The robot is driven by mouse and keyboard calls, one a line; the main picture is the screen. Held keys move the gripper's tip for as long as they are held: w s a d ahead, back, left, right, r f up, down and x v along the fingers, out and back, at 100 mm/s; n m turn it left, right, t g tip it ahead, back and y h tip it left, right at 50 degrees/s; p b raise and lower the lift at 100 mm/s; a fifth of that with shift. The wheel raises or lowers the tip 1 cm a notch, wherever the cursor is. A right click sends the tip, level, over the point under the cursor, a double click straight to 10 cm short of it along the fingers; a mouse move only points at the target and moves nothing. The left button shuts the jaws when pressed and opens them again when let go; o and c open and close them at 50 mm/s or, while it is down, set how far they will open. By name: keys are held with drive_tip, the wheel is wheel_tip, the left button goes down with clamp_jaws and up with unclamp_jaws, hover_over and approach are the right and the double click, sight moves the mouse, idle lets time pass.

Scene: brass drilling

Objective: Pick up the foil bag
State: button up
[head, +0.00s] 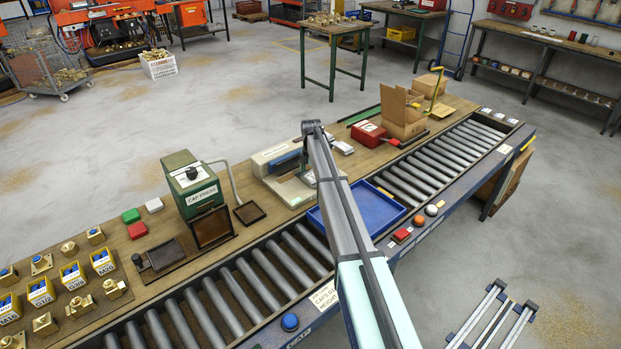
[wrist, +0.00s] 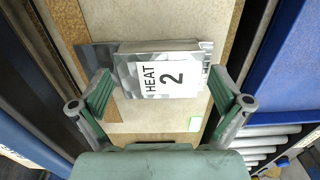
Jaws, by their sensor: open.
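The foil bag (wrist: 122,65) shows in the wrist view as a silver, crinkled packet with a white label reading "HEAT 2". It lies on a pale beige surface, with flat silver edges to its left and right. My gripper (wrist: 160,82) is open, with one green-padded finger on each side of the bag. The bag lies between and slightly beyond the fingers; whether they touch it I cannot tell. In the head view my arm covers the gripper, and I cannot make out the bag there.
A blue tray (head: 391,218) sits on the roller conveyor (head: 262,288) beside the bench. A beige-and-blue machine (head: 272,158) is near my arm. The green cap press (head: 190,180), red box (head: 368,132) and open cardboard box (head: 401,120) stand along the bench.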

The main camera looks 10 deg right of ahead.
drive_tip(key=c, duration=1.2)
drive_tip(key=shift+b, duration=0.3)
